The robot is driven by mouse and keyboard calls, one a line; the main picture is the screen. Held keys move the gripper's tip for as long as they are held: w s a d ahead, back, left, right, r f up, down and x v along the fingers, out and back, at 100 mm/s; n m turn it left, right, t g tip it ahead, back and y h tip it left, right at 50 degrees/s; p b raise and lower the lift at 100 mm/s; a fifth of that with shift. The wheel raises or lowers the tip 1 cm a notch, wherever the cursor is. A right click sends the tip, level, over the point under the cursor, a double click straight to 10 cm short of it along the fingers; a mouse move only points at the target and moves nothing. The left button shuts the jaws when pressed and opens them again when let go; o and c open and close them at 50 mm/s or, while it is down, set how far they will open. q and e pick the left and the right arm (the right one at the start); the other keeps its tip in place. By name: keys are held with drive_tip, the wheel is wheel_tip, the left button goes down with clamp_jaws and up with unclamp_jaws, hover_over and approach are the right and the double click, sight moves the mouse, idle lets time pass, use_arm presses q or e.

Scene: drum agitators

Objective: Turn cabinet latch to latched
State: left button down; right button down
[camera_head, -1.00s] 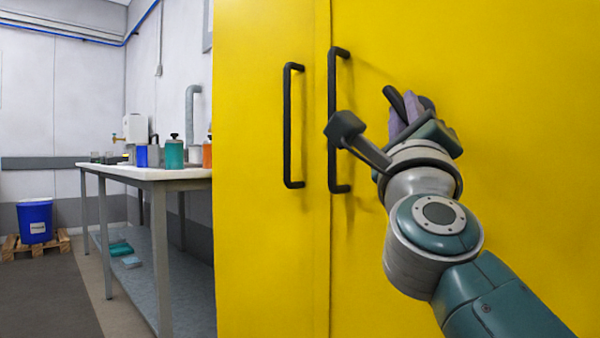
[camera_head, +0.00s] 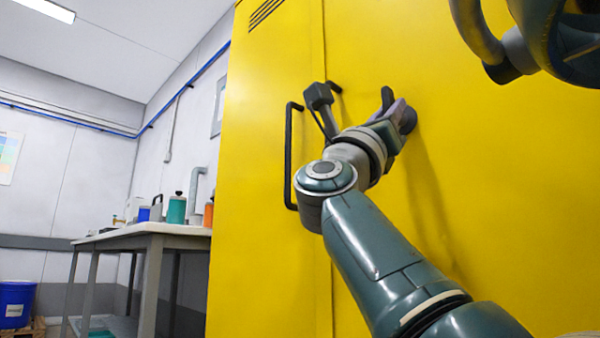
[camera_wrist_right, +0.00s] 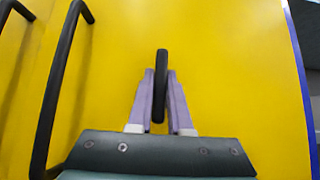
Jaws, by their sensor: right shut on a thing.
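The cabinet latch (camera_head: 387,98) is a dark handle on the right door of the yellow cabinet (camera_head: 480,170). My right gripper (camera_head: 398,112) is at the door, its pale purple fingers partly hidden by its own body. In the right wrist view the latch (camera_wrist_right: 161,85) is a dark upright bar, and my right gripper (camera_wrist_right: 160,102) is shut on its lower part, one finger on each side. The latch lies about in line with the fingers there. My left gripper is not in view.
A black door handle (camera_head: 288,160) stands left of the door seam; a second handle (camera_head: 334,88) is mostly hidden behind my right wrist. A white-topped bench (camera_head: 150,230) with bottles is at left, with a blue bucket (camera_head: 14,303) beyond it.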

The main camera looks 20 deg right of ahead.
drive_tip(key=shift+g, duration=0.3)
drive_tip(key=c, duration=0.8)
unclamp_jaws()
drive_tip(key=shift+c, duration=0.2)
drive_tip(key=p+v, duration=0.1)
drive_tip(key=v, duration=0.9)
drive_tip(key=shift+p, duration=0.35)
drive_tip(key=shift+d, duration=0.1)
